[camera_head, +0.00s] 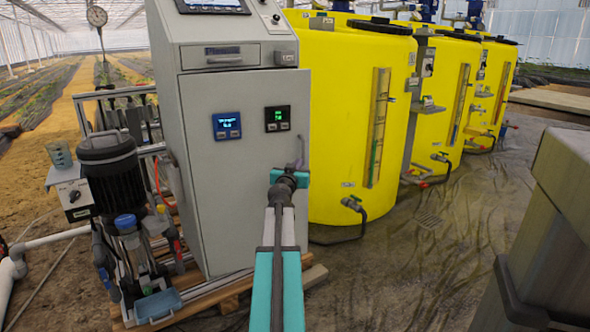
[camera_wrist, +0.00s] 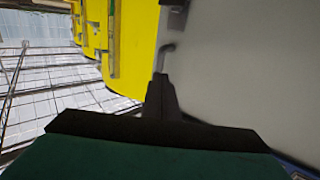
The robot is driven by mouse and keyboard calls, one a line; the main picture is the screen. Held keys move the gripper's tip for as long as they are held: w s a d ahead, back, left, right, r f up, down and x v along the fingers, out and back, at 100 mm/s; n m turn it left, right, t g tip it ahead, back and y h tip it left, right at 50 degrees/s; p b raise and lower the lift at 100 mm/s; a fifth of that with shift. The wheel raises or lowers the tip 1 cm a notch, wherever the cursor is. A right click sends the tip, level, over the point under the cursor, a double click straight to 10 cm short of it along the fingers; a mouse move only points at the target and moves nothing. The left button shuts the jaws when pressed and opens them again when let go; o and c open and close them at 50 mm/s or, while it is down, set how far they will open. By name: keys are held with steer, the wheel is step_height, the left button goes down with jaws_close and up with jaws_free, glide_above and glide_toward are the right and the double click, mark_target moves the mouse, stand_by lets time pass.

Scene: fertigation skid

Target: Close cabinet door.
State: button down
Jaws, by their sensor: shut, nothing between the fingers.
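The grey cabinet (camera_head: 222,28) stands left of centre in the head view. Its door (camera_head: 240,180) carries a blue display and a green-lit display, and a small handle (camera_head: 300,150) near its right edge. The door looks flush or nearly flush; I cannot tell whether a small gap is left. My gripper (camera_head: 297,172) is shut and empty, just below the handle at the door's right edge. In the wrist view the shut fingers (camera_wrist: 160,85) point at the handle (camera_wrist: 165,52), with the grey door (camera_wrist: 240,70) to the right. Contact is unclear.
Several yellow tanks (camera_head: 345,120) stand right of the cabinet, with a valve (camera_head: 352,204) low on the first. A pump (camera_head: 112,175) with pipes stands at the left. A grey box-like block (camera_head: 560,190) is at the right. Wet floor (camera_head: 420,260) between is clear.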

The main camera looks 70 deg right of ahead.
steer(key=shift+w+d, duration=0.2)
steer(key=shift+d, duration=0.85)
steer(key=shift+w+d, duration=0.15)
steer(key=shift+d, duration=0.85)
